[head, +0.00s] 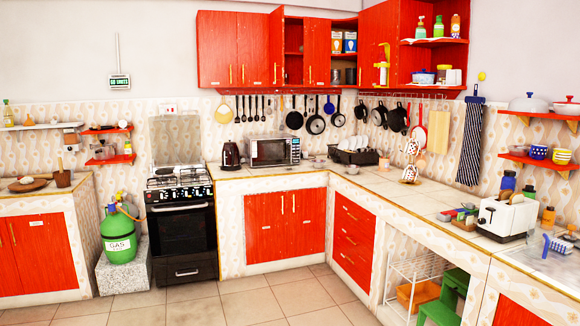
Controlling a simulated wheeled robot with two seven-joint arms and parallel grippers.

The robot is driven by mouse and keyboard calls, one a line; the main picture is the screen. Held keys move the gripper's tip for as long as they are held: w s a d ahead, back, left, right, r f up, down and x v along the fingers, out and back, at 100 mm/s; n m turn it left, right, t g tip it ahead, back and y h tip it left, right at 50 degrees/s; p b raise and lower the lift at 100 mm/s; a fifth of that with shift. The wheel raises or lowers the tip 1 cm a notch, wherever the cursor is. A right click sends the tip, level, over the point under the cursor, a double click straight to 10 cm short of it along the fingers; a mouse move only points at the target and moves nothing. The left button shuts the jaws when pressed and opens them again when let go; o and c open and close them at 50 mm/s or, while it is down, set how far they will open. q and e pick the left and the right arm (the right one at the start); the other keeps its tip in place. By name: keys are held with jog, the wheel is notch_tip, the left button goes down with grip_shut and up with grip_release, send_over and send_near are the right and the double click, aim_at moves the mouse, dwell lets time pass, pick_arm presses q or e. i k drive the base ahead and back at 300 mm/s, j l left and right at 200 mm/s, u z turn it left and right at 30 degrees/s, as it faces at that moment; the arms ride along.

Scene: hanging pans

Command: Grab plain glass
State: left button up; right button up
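I cannot make out a plain glass with certainty anywhere in the head view. Small items stand on the counter (290,171) near the microwave, too small to identify. Small kitchen items also stand on the red wall shelves (110,160) at the left, and none is clearly a plain glass. One red upper cabinet (293,78) has an open door, and its inside is mostly dark. Neither of my grippers is in view.
A stove (181,215) stands left of centre, with a green gas bottle (119,236) beside it. A microwave (274,150), a dish rack (357,155) and a toaster (507,217) stand on the counter. Pans (316,124) hang on the wall. The tiled floor (255,306) in front is clear.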

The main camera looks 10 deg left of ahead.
aim_at(289, 158)
jog(key=i+u, duration=0.3)
jog(key=i, duration=1.1)
jog(key=i+j, duration=0.1)
jog(key=i, duration=2.55)
jog(key=i+j+z, duration=0.2)
jog(key=i+z, duration=0.2)
jog(key=i, duration=0.3)
jog(key=i+j+z, duration=0.45)
jog(key=i, duration=0.2)
jog(key=i+j+z, duration=0.4)
jog(key=i+j, duration=0.1)
jog(key=i, duration=0.1)
